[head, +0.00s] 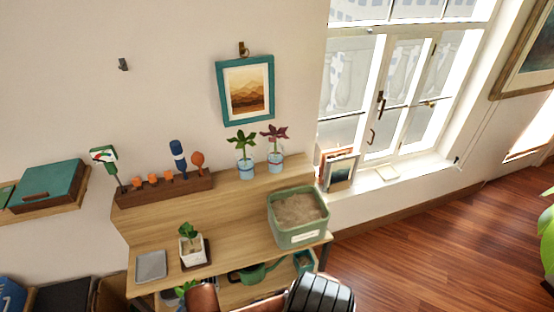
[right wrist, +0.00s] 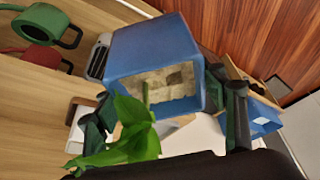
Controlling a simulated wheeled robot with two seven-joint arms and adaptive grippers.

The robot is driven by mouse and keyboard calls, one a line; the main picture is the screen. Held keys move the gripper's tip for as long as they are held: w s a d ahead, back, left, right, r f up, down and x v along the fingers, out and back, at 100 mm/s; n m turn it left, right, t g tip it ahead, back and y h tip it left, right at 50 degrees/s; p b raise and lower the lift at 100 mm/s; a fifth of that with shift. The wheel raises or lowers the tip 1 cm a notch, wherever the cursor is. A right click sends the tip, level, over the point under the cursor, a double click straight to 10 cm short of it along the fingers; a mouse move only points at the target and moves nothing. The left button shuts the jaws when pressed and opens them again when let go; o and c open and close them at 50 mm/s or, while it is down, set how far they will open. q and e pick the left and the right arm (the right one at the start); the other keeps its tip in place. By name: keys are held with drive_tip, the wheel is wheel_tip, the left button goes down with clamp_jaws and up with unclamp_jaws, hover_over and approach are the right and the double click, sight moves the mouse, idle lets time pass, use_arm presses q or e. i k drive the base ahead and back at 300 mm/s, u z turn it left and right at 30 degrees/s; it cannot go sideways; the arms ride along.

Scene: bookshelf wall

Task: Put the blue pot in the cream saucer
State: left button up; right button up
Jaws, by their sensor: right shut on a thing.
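The blue pot (right wrist: 150,48) is a squarish tapered planter with soil and a leafy green plant (right wrist: 135,135), tilted in the right wrist view. My right gripper (right wrist: 165,118) has dark fingers at both sides of it and is shut on it. In the head view the held pot is not clearly visible. A grey square saucer (head: 151,266) is empty at the shelf's front left. My left gripper is not in view.
The wooden shelf top (head: 160,235) holds a green planter box (head: 300,233), a white potted plant (head: 193,252) on a dark saucer, two pale-blue pots and a tool rack (head: 165,190). Frames (head: 341,172) stand on the sill. A green watering can (head: 258,272) is below.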

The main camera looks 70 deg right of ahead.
sight(387, 172)
drive_tip(key=z, duration=4)
drive_tip(key=i, duration=3.85)
drive_tip(key=z, duration=0.2)
